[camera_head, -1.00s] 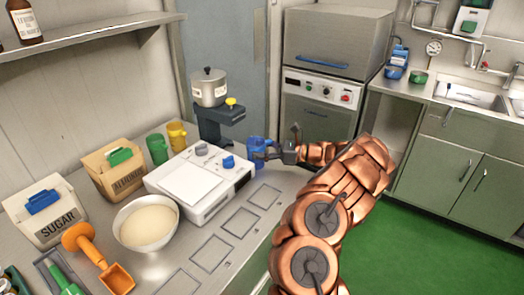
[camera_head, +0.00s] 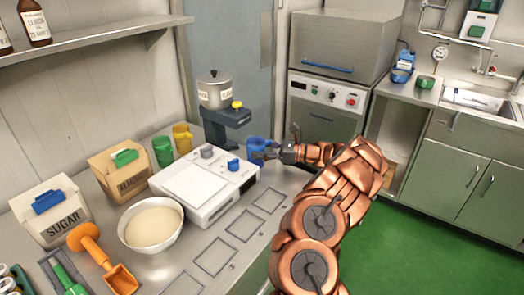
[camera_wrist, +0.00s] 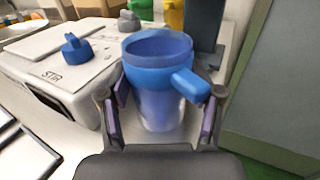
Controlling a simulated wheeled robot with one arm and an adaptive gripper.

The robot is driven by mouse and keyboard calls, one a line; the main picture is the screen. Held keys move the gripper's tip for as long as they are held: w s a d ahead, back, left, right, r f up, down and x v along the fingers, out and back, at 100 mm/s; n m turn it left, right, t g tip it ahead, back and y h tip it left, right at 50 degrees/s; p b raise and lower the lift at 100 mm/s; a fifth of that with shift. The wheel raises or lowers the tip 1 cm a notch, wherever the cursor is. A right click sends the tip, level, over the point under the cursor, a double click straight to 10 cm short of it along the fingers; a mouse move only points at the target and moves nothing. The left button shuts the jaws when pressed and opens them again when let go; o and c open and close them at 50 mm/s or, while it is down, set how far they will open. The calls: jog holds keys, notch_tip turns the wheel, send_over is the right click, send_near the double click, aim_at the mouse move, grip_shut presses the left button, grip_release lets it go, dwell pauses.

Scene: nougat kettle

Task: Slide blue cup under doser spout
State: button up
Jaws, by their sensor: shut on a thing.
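The blue cup (camera_head: 256,144) stands upright on the steel counter, just right of the doser. It also shows in the wrist view (camera_wrist: 158,75), with its handle pointing toward the right finger. My gripper (camera_head: 270,153) is shut on the cup, with one finger on each side of it in the wrist view (camera_wrist: 163,100). The doser has a steel pot (camera_head: 215,93) on a dark stand (camera_head: 229,117) with a yellow knob (camera_head: 237,105). Its spout cannot be made out. The dark stand column (camera_wrist: 206,25) rises behind the cup in the wrist view. My fingers partly hide the cup.
A white stirring hotplate (camera_head: 200,185) with a blue knob stands close left of the cup. Green (camera_head: 162,151) and yellow (camera_head: 182,138) cups stand behind it. A bowl (camera_head: 150,226) is in front left. Marked squares (camera_head: 245,226) on the counter's right side are empty.

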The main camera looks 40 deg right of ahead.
jog(key=shift+w+a, duration=0.15)
jog(key=shift+w, duration=0.4)
jog(key=shift+w+a, duration=0.1)
jog(key=shift+w, duration=0.35)
jog(key=shift+w+a, duration=0.25)
jog(key=shift+w, duration=0.4)
jog(key=shift+w+a, duration=0.2)
jog(key=shift+w, duration=0.5)
jog(key=shift+w+a+b, duration=0.25)
jog(key=shift+w+b, duration=0.05)
jog(key=shift+w, duration=0.3)
jog(key=shift+w+a, duration=0.15)
jog(key=shift+w, duration=0.55)
jog(key=shift+w+a, duration=0.3)
jog(key=shift+w, duration=0.35)
jog(key=shift+w, duration=0.15)
